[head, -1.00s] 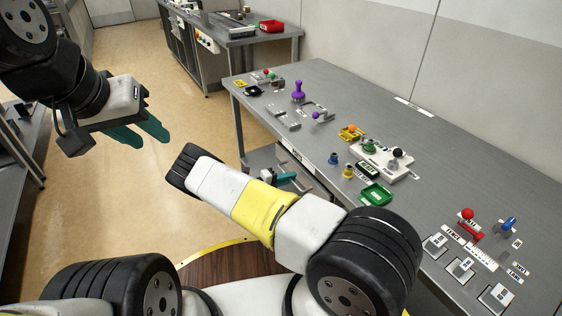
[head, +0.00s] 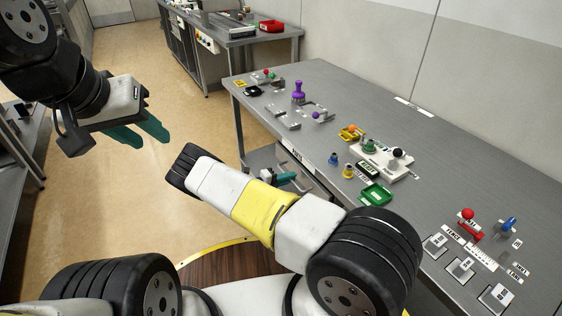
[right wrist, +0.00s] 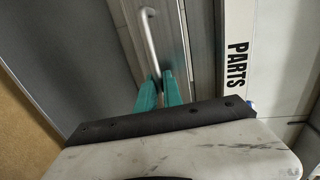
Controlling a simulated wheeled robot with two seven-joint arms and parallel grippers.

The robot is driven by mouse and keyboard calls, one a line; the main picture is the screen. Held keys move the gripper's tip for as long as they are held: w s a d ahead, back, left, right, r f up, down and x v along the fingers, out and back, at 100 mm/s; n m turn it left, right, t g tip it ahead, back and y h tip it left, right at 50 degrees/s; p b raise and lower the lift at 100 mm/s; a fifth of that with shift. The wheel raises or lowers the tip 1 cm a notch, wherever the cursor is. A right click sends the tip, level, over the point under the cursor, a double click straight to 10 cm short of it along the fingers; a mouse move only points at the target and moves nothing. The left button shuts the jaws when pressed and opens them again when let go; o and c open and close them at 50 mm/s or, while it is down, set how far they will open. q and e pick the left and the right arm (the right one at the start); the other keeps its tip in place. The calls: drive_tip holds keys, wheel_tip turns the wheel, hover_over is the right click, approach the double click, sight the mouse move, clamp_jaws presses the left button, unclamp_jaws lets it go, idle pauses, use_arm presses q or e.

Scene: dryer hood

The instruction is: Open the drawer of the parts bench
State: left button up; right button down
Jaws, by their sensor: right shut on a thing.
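The parts bench (head: 330,125) is the long grey table on the right in the head view. Its white label reading PARTS (right wrist: 237,63) shows at the right of the right wrist view. The drawer's light bar handle (right wrist: 149,40) stands at the top middle there. My right gripper (right wrist: 160,85) has its teal fingers closed around the lower end of that handle. In the head view my right gripper (head: 286,177) is beside the bench's front, partly behind my forearm. How far the drawer stands out is unclear. My left gripper (head: 143,132) is open and empty over the floor.
The bench top carries a purple knob piece (head: 298,92), a green tray (head: 376,194), a white block with knobs (head: 382,158) and a red-knobbed lever (head: 468,217). Another bench (head: 235,35) stands at the back. The tan floor (head: 190,90) left of the bench is clear.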

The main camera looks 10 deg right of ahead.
drive_tip(key=f+v, duration=0.2)
drive_tip(key=v, duration=0.9)
drive_tip(key=f+v, duration=0.2)
drive_tip(key=v, duration=0.8)
drive_tip(key=shift+v, duration=0.8)
drive_tip(key=shift+f, duration=0.25)
drive_tip(key=c, duration=1.5)
unclamp_jaws()
drive_tip(key=shift+a, duration=0.15)
drive_tip(key=v, duration=0.7)
drive_tip(key=shift+s+a, duration=0.15)
drive_tip(key=shift+a, duration=0.1)
